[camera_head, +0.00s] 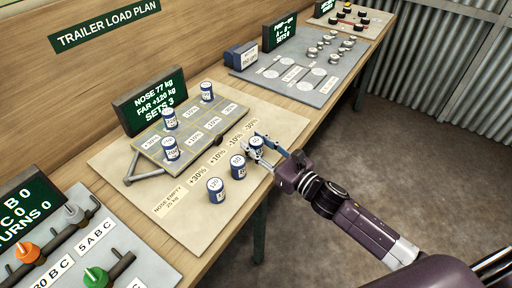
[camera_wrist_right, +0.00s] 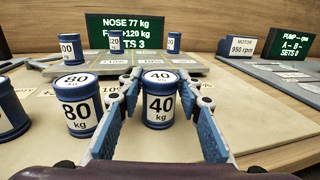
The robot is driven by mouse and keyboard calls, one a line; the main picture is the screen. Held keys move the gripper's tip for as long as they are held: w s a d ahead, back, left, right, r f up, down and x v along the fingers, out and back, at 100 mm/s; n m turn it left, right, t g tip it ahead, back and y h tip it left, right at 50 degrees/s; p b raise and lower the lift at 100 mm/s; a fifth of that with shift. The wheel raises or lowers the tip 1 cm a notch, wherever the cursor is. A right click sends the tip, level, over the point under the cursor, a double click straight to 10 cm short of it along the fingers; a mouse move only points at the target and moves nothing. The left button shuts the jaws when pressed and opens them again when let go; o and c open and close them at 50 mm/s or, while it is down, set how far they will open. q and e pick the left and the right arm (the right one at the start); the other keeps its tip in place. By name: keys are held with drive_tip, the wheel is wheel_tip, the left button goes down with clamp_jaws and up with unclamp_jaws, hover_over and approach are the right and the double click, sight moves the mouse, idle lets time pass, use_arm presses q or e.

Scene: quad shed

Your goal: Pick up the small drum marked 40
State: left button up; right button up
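The small drum marked 40 (camera_wrist_right: 160,103) is blue with a white label and white top, and stands upright on the pale board. In the head view the same drum (camera_head: 256,146) is at the board's near right edge, partly covered by my fingers. My right gripper (camera_head: 265,148) reaches in from the right, low over the board. In the right wrist view its blue fingers (camera_wrist_right: 160,112) are open, one on each side of the drum, with a visible gap on both sides. My left gripper is not in view.
The drum marked 80 (camera_wrist_right: 80,105) stands just left of the open fingers, close to the left one. Another blue drum (camera_head: 216,190) stands further left. A trailer model (camera_head: 185,150) behind carries several drums. A sign (camera_head: 152,101) stands at its back. Bare board lies right of the fingers.

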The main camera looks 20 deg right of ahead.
drive_tip(key=c, duration=0.7)
drive_tip(key=shift+r, duration=0.1)
